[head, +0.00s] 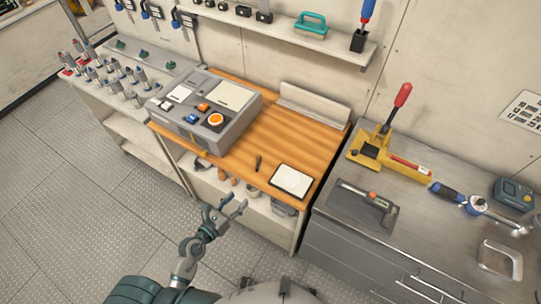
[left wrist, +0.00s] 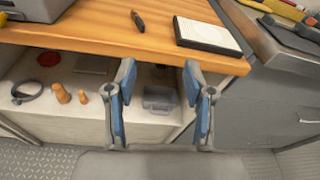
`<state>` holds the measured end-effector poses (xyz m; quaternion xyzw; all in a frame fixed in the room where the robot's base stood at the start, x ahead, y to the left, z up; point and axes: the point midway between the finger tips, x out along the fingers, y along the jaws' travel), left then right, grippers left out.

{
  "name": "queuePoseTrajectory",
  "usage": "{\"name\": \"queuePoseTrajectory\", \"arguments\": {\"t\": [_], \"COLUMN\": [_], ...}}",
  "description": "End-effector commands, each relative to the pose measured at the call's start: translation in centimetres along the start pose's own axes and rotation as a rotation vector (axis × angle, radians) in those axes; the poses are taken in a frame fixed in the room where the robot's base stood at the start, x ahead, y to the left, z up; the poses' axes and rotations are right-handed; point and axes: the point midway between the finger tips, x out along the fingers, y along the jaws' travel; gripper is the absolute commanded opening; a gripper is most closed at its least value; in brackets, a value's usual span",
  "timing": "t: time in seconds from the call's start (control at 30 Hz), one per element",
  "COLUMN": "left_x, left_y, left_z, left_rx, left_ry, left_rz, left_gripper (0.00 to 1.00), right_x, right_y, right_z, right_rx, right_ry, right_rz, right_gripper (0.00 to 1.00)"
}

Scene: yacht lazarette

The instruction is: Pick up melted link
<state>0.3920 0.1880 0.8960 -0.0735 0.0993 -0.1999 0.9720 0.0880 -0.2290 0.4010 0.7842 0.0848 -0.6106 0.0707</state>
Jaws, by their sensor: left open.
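A small dark elongated piece (head: 258,163), which looks like the melted link, lies on the wooden bench top (head: 285,130) left of a white-topped pad (head: 292,181). In the left wrist view the dark piece (left wrist: 138,20) lies near the front edge of the wood, ahead of the fingers. My left gripper (head: 236,202) is open and empty, in front of the bench and apart from the piece. In the left wrist view its blue-padded fingers (left wrist: 158,70) stand wide apart. My right gripper is not in view.
A grey device with an orange button (head: 205,108) stands left on the bench. A shelf below the top holds a ring clamp (left wrist: 25,93), wooden pegs (left wrist: 62,93) and a clear box (left wrist: 159,99). A grey cabinet (head: 345,250) with tools adjoins right. The wood around the piece is clear.

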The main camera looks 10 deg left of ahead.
Motion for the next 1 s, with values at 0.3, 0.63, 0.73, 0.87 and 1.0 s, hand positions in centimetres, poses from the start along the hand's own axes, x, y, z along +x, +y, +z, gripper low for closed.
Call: {"name": "queuePoseTrajectory", "arguments": {"t": [0.3, 0.63, 0.73, 0.87, 1.0], "left_x": [1.4, 9.1, 10.6, 11.5, 12.9], "left_y": [2.3, 2.7, 2.9, 3.0, 3.4], "left_z": [0.7, 0.5, 0.4, 0.4, 0.7], "left_rx": [0.182, 0.179, 0.179, 0.179, 0.180], "left_ry": [0.028, 0.029, 0.030, 0.030, 0.029], "left_rz": [0.079, 0.076, 0.076, 0.076, 0.076], "left_gripper": [0.53, 0.53, 0.53, 0.53, 0.53], "right_x": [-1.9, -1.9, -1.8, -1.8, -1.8], "right_y": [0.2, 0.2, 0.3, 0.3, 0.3], "right_z": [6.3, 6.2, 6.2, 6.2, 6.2], "right_rx": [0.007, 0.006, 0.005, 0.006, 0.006], "right_ry": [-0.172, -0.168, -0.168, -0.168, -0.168], "right_rz": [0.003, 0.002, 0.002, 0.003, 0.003], "right_gripper": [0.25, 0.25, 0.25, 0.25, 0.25]}}
